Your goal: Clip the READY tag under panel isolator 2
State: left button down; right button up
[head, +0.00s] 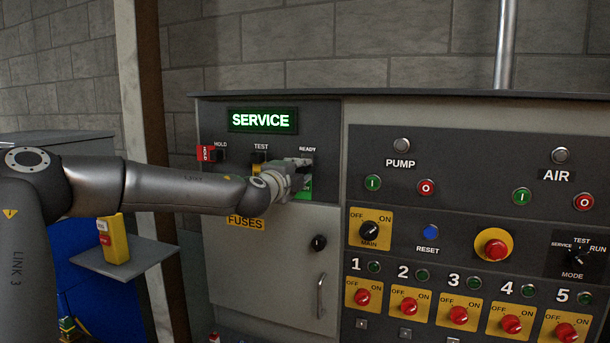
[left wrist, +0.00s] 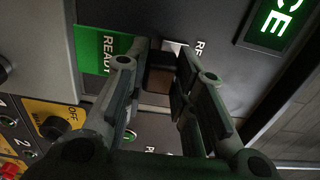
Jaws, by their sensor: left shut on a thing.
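The green READY tag (head: 304,193) hangs at the READY place on the grey panel, partly hidden behind my left gripper (head: 292,180). In the left wrist view the tag (left wrist: 104,48) lies beside the fingers, and a dark block (left wrist: 160,76) is between the fingertips (left wrist: 160,88). The left gripper is shut on this block, which appears to be the tag's grip. Isolator 2 (head: 410,306) is a red knob on a yellow OFF/ON plate, low on the right panel. A small clip (head: 405,333) is under it. My right gripper is not in view.
A red HOLD tag (head: 208,153) and a yellow TEST tag (head: 258,160) hang left of the gripper. A lit SERVICE sign (head: 262,120) is above. The cabinet door (head: 255,275) has a protruding handle (head: 321,296). A yellow pendant (head: 115,239) stands on a grey shelf at left.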

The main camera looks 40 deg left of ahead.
aim_at(298, 171)
pick_arm(q)
jog(key=shift+v, duration=1.65)
